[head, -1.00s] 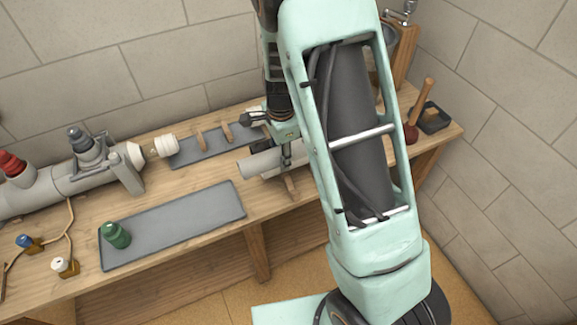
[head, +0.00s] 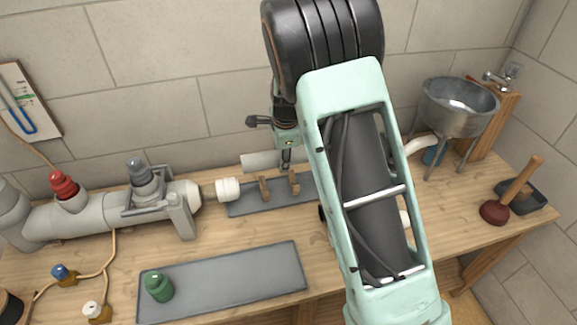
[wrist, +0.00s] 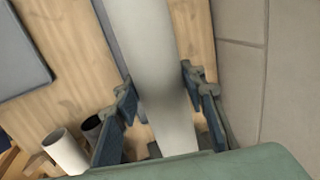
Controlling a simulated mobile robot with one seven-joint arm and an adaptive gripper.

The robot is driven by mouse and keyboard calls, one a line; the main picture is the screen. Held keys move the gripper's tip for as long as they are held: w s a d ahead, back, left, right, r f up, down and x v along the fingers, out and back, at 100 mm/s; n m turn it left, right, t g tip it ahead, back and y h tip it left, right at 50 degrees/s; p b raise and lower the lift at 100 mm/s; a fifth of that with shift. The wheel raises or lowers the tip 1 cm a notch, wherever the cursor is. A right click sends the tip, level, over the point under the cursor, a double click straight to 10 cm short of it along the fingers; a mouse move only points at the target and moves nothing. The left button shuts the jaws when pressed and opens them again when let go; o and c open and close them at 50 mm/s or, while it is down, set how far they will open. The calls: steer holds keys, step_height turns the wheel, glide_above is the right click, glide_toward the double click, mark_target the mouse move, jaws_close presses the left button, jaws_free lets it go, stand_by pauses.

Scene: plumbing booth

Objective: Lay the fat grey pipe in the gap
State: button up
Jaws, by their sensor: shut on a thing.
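My gripper (head: 287,158) is shut on the fat grey pipe (head: 258,161), which lies level and sticks out to the left of the jaws. In the wrist view the pipe (wrist: 152,60) runs between the two fingers (wrist: 160,98). The gap lies right of the white collar (head: 228,189), over the back grey mat (head: 245,207). Two wooden cradles (head: 265,189) stand there. In the head view the pipe shows above and behind the cradles, apart from them; its exact height is unclear. My arm hides the pipe's right end and the gap's right side.
A metal basin (head: 459,105) and a plunger (head: 510,195) stand right. The wall is close behind.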

steer(key=shift+w+a, duration=0.6)
steer(key=shift+w, duration=0.05)
steer(key=shift+f+b, duration=3.75)
steer(key=shift+f, duration=1.35)
steer(key=o, duration=1.3)
steer(key=shift+s, duration=0.1)
steer(key=v, duration=1.1)
steer(key=shift+s+d+r, duration=0.1)
steer(key=shift+r, duration=0.4)
